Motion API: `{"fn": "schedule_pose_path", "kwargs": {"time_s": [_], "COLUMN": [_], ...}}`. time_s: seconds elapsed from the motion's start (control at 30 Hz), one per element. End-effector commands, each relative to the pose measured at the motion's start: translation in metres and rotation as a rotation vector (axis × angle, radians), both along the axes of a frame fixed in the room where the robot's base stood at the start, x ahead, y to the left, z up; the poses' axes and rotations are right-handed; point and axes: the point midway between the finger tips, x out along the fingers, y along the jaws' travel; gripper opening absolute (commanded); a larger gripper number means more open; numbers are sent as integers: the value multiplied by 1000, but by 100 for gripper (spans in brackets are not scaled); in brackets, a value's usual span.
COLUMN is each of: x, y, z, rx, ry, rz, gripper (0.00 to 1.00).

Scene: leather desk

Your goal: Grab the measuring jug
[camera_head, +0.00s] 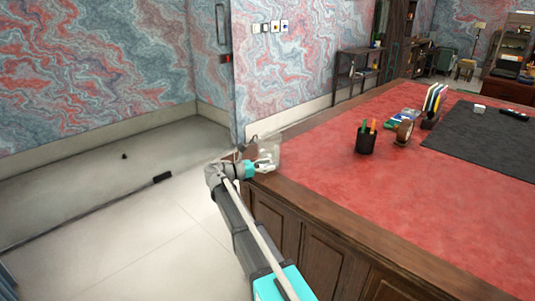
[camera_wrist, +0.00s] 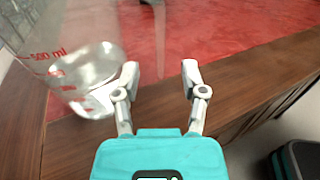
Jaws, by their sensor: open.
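The measuring jug (camera_wrist: 88,72) is clear with red markings, including "500 ml". It stands on the wooden edge of the desk, at the upper left of the wrist view. In the head view the jug (camera_head: 268,148) is a faint transparent shape at the desk's near left corner, partly behind my gripper. My gripper (camera_head: 266,166) is at that corner.
The desk (camera_head: 330,209) has a red leather top and wooden border. A black pen cup (camera_head: 366,143), a tape roll (camera_head: 404,131) and a file holder (camera_head: 433,106) stand farther back. A dark mat (camera_head: 485,135) lies at right. The red top near the jug is clear.

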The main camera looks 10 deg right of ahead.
Motion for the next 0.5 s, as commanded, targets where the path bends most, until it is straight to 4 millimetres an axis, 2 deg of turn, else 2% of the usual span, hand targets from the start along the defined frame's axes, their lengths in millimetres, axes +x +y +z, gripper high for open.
{"fn": "schedule_pose_path", "kwargs": {"time_s": [0.23, 0.5], "x": [4, 6], "y": [-29, -37], "z": [1, 1], "rx": [0, 0], "ry": [0, 0], "rz": [-1, 0], "gripper": [55, 55]}}
